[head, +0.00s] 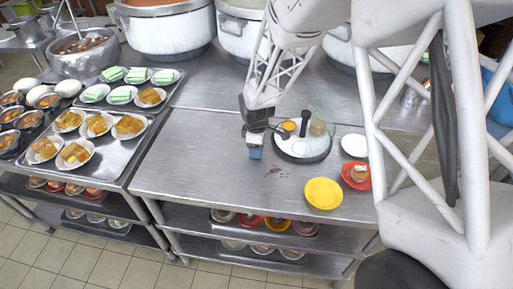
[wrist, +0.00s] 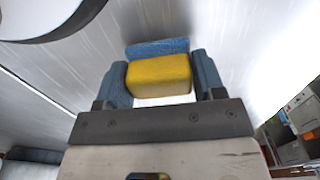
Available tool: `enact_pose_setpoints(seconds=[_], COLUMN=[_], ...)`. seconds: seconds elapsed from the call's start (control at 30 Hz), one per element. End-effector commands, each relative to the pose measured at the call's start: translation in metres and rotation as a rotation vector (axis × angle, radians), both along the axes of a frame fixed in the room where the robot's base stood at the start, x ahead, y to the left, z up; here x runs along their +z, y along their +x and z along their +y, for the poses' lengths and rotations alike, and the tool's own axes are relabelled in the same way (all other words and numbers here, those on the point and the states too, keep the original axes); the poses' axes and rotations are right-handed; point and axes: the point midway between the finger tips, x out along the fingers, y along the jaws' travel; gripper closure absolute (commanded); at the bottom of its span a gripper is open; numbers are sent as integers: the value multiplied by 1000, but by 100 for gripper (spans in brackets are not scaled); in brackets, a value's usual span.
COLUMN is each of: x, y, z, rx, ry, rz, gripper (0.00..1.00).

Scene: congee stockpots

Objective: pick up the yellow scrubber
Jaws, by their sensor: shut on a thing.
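The yellow scrubber (wrist: 160,76) is a block with a blue layer on its far side, seen in the wrist view. My gripper (wrist: 162,82) is shut on it, with one blue-grey finger against each end. In the head view my gripper (head: 255,148) points down over the steel table (head: 200,165), left of the round tray. The yellow part of the scrubber is hidden there. I cannot tell whether it touches the table or hangs just above it.
Right of my gripper stand a round tray (head: 302,155) with condiments, a yellow plate (head: 323,193), a white saucer (head: 355,145) and a red plate (head: 356,175). Large pots (head: 168,28) line the back. Trays of filled plates (head: 75,153) lie left. The table's front left is clear.

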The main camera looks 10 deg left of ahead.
Motion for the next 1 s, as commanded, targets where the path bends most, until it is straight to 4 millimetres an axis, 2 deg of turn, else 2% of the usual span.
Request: enact_pose_setpoints(seconds=[0.27, 0.8, 1.0], x=[36, 140, 162], y=[1, 0, 0], z=[0, 0, 0], rx=[0, 0, 0], ry=[2, 1, 1], rz=[-4, -2, -1], gripper=[64, 64, 64])
